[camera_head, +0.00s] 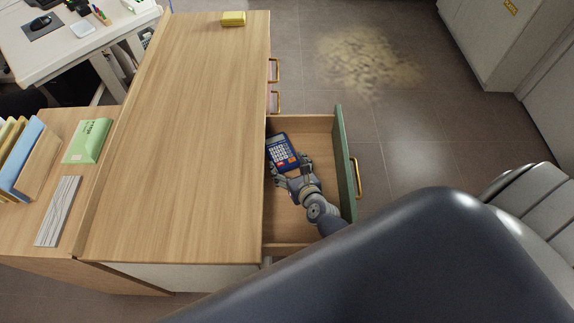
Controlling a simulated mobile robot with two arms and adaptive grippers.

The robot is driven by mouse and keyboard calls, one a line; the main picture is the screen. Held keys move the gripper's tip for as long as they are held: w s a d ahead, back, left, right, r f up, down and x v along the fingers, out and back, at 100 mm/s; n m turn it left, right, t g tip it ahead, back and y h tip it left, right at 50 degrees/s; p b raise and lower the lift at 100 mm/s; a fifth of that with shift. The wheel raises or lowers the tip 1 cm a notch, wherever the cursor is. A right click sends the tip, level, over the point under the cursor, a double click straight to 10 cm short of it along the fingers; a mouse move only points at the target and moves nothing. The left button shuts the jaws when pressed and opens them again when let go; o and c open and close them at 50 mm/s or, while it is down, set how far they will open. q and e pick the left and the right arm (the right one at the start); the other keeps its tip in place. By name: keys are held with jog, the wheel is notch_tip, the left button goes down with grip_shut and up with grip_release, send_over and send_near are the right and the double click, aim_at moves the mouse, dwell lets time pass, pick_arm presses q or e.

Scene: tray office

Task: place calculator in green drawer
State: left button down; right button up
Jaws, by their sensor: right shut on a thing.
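The calculator (283,151) is dark blue with light keys and a screen. It shows in the head view inside or just over the open drawer, near the cabinet side. My right gripper (286,174) is shut on the near end of the calculator. Whether the calculator touches the drawer floor, I cannot tell. The green drawer (346,165) is pulled out to the right of the wooden cabinet. It has a green front, a brass handle and a bare wooden inside. My left gripper is not in view.
The long wooden cabinet top (180,140) is mostly clear, with a yellow object (233,19) at its far end. Other drawers beyond the green one are closed. A grey chair (535,215) stands at the right. My own dark body part covers the bottom right.

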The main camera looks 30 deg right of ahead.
jog(key=shift+w+f, duration=0.8)
jog(key=shift+s+r, duration=0.1)
jog(key=shift+b, duration=0.3)
jog(key=o, duration=0.7)
jog(key=shift+f, duration=0.25)
jog(key=o, duration=0.4)
jog(key=shift+r, duration=0.1)
